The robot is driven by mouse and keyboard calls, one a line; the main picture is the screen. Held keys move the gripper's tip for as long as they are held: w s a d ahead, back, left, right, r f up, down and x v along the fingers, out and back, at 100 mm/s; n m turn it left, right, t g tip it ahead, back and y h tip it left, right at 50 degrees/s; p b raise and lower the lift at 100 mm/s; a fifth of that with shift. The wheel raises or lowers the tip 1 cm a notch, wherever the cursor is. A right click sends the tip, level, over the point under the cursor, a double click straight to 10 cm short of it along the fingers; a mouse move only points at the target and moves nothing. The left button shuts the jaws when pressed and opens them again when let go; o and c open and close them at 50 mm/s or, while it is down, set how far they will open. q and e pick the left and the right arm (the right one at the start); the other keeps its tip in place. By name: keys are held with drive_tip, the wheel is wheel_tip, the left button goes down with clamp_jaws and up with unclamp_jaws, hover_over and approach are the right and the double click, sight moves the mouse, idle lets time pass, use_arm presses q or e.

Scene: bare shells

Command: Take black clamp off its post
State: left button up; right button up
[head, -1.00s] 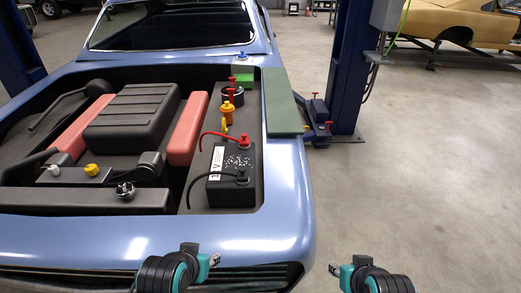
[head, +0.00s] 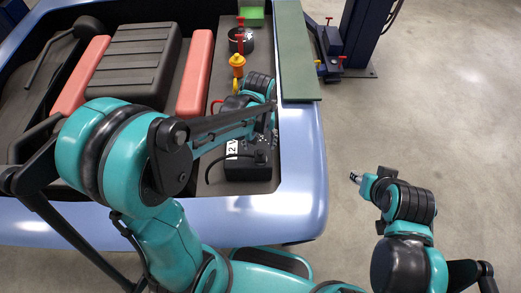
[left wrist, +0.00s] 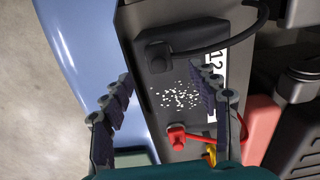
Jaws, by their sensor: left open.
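The battery (head: 248,172) stands in the bay of the blue car, mostly under my left arm in the head view. Its top, with white specks, faces the left wrist camera (left wrist: 180,95). The black clamp (left wrist: 156,55) sits at one end of the battery top, with a thick black cable running off to the right. The red clamp (left wrist: 176,137) sits at the other end, between the finger bases. My left gripper (left wrist: 165,76) is open over the battery, its fingertips pointing towards the black clamp, with nothing between them. My right gripper (head: 356,178) hangs over the floor; its opening is unclear.
A yellow-orange cap (head: 237,62) and a dark round container (head: 242,40) stand behind the battery. A red cover (head: 196,70) lies left of them. A green board (head: 294,55) lies along the right fender. The floor at right is clear.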

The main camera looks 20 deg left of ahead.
sight(260, 151)
use_arm(q)
drive_tip(key=f, duration=0.2)
drive_tip(key=f+b, duration=0.1)
drive_tip(key=f, duration=0.2)
drive_tip(key=f+b, duration=0.1)
drive_tip(key=f, duration=0.1)
drive_tip(key=shift+w+d+f, duration=0.1)
drive_tip(key=shift+w+f, duration=0.2)
drive_tip(key=shift+c, duration=0.3)
drive_tip(key=c, duration=1.2)
